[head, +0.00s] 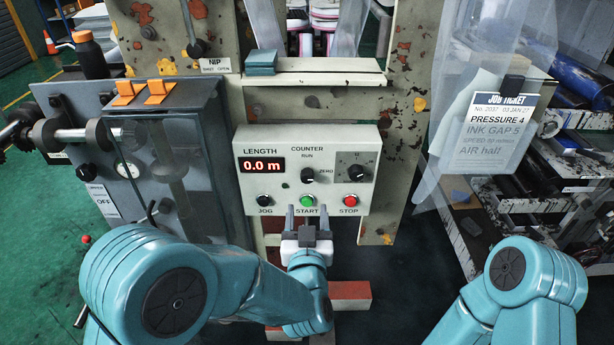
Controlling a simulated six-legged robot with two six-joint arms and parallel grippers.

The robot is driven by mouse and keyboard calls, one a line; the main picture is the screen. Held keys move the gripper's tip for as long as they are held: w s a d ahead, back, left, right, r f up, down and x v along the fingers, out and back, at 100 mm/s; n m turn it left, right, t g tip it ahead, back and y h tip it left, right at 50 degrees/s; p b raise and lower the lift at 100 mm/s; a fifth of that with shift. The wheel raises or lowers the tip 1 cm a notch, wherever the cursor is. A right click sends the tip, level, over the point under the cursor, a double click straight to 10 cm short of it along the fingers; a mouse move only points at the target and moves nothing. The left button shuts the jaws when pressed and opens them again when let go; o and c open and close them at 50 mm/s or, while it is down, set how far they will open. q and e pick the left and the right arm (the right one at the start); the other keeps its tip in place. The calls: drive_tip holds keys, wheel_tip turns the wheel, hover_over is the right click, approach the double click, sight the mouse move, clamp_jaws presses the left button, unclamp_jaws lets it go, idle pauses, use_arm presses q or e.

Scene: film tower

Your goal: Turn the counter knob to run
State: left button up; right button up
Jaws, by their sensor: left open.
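The cream control box (244,180) faces me in the middle of the head view. Its black counter knob (308,175) sits under the words COUNTER and RUN, with ZERO to its upper right. Which way the knob points is too small to tell surely. The red display (263,165) reads 0.0 m. My left gripper (307,213) is open and empty, fingers up, just below the knob and in front of the box's lower edge. It appears apart from the knob. My right arm shows at lower right, but its gripper is out of view.
A larger dial (355,172) sits right of the knob. Black JOG (264,200), green START (307,201) and red STOP (349,201) buttons line the box's bottom, close to the left fingers. A job ticket (488,130) hangs at right. A grey machine cabinet (85,140) stands at left.

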sight(307, 179)
use_arm(q)
drive_tip(key=w+p, duration=0.2)
drive_tip(key=w, duration=1)
drive_tip(key=c, duration=1)
drive_tip(key=shift+f, duration=0.1)
